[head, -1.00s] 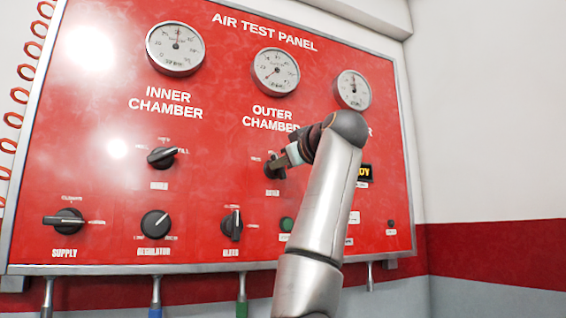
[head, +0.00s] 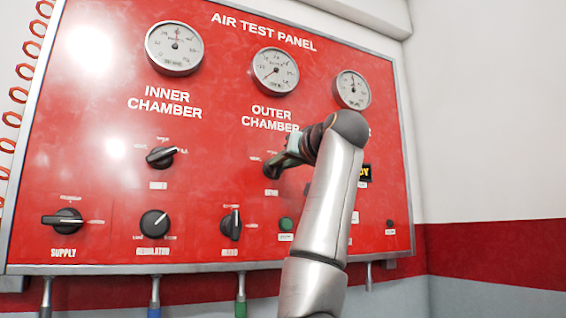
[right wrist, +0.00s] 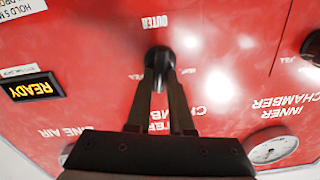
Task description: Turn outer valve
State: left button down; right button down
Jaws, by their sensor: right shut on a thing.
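The outer valve (head: 271,171) is a black knob on the red panel, below the words OUTER CHAMBER. My right gripper (head: 281,163) reaches it from the right and is shut on its handle. In the right wrist view the two dark fingers (right wrist: 160,80) lie on either side of the knob's handle, and the round black end of the outer valve (right wrist: 159,57) shows beyond them. In the head view the gripper and wrist partly hide the valve and its labels. My left gripper is not in view.
The inner valve (head: 160,157) is to the left. The supply (head: 63,221), regulator (head: 154,223) and another knob (head: 231,225) form the lower row. A green button (head: 286,224) sits close beside my right arm. Three gauges are above; the READY display (right wrist: 33,87) is lit.

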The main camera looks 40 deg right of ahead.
jog(key=m, duration=0.9)
jog(key=shift+s+d, duration=0.1)
jog(key=shift+d, duration=0.1)
jog(key=shift+m, duration=0.4)
jog(key=c, duration=0.8)
grip_release()
jog(key=shift+f, duration=0.1)
jog(key=b+v, duration=0.4)
jog(key=v, duration=0.8)
jog(key=shift+s, duration=0.3)
